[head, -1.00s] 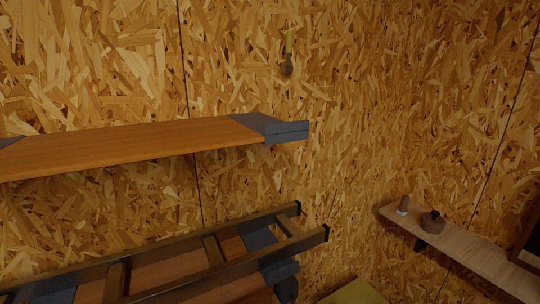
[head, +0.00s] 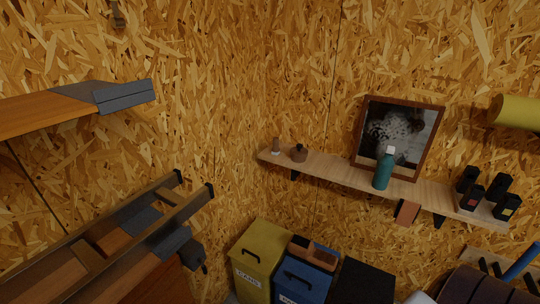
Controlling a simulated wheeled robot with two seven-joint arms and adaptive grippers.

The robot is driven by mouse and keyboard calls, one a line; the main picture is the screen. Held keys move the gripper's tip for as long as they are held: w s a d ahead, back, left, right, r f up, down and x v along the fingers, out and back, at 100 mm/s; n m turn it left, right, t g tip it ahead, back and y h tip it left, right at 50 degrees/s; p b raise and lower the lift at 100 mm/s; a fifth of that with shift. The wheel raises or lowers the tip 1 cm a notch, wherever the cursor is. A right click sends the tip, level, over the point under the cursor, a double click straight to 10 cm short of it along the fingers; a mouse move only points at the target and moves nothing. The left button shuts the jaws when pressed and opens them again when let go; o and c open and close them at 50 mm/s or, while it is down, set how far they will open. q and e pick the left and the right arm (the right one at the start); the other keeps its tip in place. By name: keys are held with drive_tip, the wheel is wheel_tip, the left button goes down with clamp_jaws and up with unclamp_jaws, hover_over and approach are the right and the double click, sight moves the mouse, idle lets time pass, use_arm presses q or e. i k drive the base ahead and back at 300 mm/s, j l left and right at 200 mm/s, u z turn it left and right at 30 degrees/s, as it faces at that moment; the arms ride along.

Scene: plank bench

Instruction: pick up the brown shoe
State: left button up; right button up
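A long brown object (head: 314,252) lies on top of the blue bin (head: 303,280) at the lower middle of the head view. It may be the brown shoe, but it is too small and dark to be certain. Neither of my grippers is in view.
A yellow bin (head: 261,256) and a black bin (head: 362,283) flank the blue one. Above them a wall shelf (head: 335,174) holds a teal bottle (head: 383,171), a framed picture (head: 399,138) and black containers (head: 472,196). A ladder (head: 118,236) and an orange-brown shelf (head: 38,115) fill the left.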

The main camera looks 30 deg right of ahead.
sight(302, 249)
drive_tip(key=z, duration=1.5)
drive_tip(key=l, duration=2.85)
